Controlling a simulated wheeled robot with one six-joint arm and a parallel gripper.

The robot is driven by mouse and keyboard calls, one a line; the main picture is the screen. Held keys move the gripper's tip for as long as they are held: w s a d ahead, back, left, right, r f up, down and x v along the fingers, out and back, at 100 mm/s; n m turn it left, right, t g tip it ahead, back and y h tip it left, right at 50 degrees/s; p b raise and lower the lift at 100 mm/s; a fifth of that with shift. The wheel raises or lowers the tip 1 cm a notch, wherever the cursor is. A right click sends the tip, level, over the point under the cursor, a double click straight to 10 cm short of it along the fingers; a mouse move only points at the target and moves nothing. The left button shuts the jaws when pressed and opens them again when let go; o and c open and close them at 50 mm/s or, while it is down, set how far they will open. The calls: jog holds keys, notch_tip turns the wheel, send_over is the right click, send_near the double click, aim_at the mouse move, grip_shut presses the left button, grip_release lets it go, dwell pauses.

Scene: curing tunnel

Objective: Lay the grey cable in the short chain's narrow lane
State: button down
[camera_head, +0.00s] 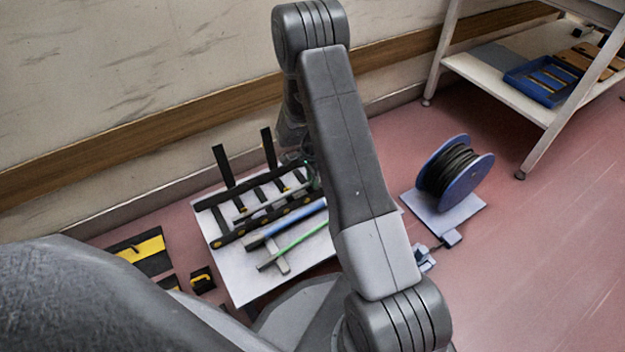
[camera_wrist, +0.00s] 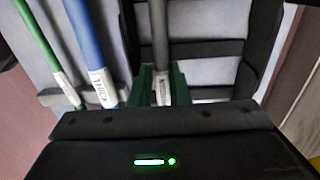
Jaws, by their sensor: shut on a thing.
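My gripper (camera_wrist: 160,84) has green fingers, shut on the labelled end of the grey cable (camera_wrist: 160,35). The cable runs straight away from the fingers in the wrist view, just right of a black side wall of the chain (camera_wrist: 128,30). It overlaps the chain's crossbars; I cannot tell whether it lies in a lane or hangs above it. In the head view the black chain (camera_head: 222,240) lies on a pale board, and my arm partly hides its right end and the gripper. The narrow lane cannot be clearly made out.
A blue cable (camera_wrist: 87,40) and a green cable (camera_wrist: 42,40) lie left of the chain, both labelled. A blue reel of black cable (camera_head: 480,172) stands right of the board (camera_head: 240,285). A white shelf (camera_head: 500,95) holds a blue tray. Yellow-and-black pieces (camera_head: 140,248) lie left.

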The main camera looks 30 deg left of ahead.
jog(key=shift+f+b, duration=0.4)
jog(key=shift+f, duration=0.1)
jog(key=shift+f, duration=0.1)
jog(key=c, duration=1.6)
grip_release()
jog(key=shift+c, duration=0.2)
notch_tip(320, 180, up, 13)
jog(key=p, duration=0.6)
jog(key=shift+r, duration=0.2)
